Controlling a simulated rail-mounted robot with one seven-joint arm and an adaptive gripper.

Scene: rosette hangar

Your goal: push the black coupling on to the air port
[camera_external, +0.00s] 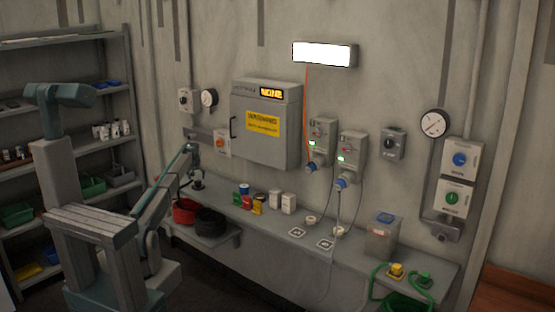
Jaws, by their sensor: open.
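My arm reaches from the left to the left end of the grey bench (262,222). My gripper (198,184) is small and dark here, low over that end of the bench. It is open; I make out nothing held between its fingers. A black coiled hose (210,222) lies on a low shelf beneath the gripper, beside a red coiled hose (185,211). I cannot pick out the black coupling itself at this size. The air port is not clearly identifiable; a white panel with an orange round part (221,143) is on the wall just right of my wrist.
A grey wall cabinet (266,122) hangs above the bench. Several small cans and white containers (288,203) stand mid-bench. Two wall units with blue plugs (341,183) have hanging cables. A grey bin (381,238) and yellow coupling (396,270) are at right. Shelving (100,105) stands left.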

